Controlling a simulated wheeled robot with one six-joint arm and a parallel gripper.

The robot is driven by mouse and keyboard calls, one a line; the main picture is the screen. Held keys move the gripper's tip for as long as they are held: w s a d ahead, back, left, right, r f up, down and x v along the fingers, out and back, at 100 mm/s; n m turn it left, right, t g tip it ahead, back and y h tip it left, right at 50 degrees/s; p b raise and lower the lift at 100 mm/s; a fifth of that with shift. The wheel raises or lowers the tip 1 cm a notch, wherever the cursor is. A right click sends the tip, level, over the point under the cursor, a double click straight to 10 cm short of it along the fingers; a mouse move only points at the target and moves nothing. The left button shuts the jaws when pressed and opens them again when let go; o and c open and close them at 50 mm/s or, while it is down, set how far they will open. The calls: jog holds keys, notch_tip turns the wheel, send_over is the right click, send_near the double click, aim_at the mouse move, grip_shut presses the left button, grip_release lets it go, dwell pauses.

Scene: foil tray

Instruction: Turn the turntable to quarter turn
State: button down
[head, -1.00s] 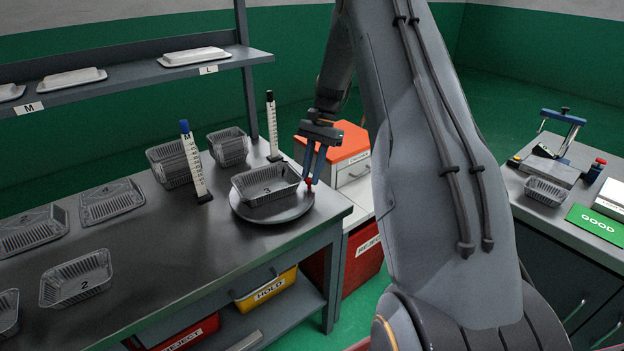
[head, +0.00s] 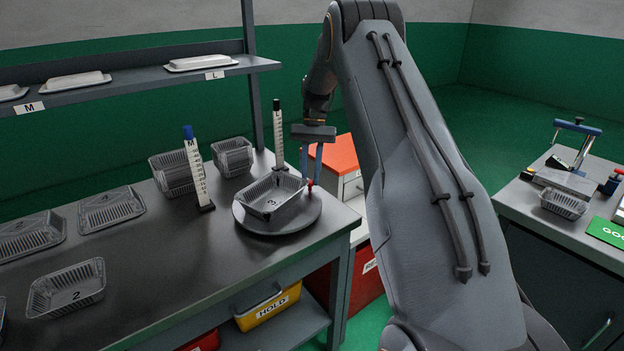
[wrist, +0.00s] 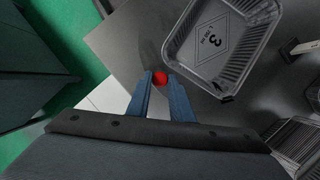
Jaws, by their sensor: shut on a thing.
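The round dark turntable (head: 290,227) sits at the right end of the grey bench, with foil tray 3 (head: 268,206) on it. The tray stands at a slant to the bench edge. A red knob (wrist: 160,77) is at the turntable's rim, on the side nearest my gripper. My gripper (head: 311,184) points down at the rim with its blue fingers shut on the red knob. The wrist view shows the fingertips on either side of the knob, with tray 3 (wrist: 224,40) just beyond. Most of the turntable's surface under the tray is hidden.
Two upright gauges, M (head: 197,172) and L (head: 278,135), stand close behind the turntable. Stacked empty trays (head: 232,157) are at the back, and tray 2 (head: 67,289) is at front left. A shelf (head: 150,82) overhangs the bench. A cabinet with an orange top (head: 341,152) stands right of it.

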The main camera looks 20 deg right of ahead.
jog(key=shift+w+a, duration=0.1)
jog(key=shift+w, duration=0.15)
dwell(0.4)
jog(key=c, duration=1.6)
grip_release()
jog(key=b+v, duration=0.2)
jog(key=v, duration=0.6)
jog(key=shift+f, duration=0.1)
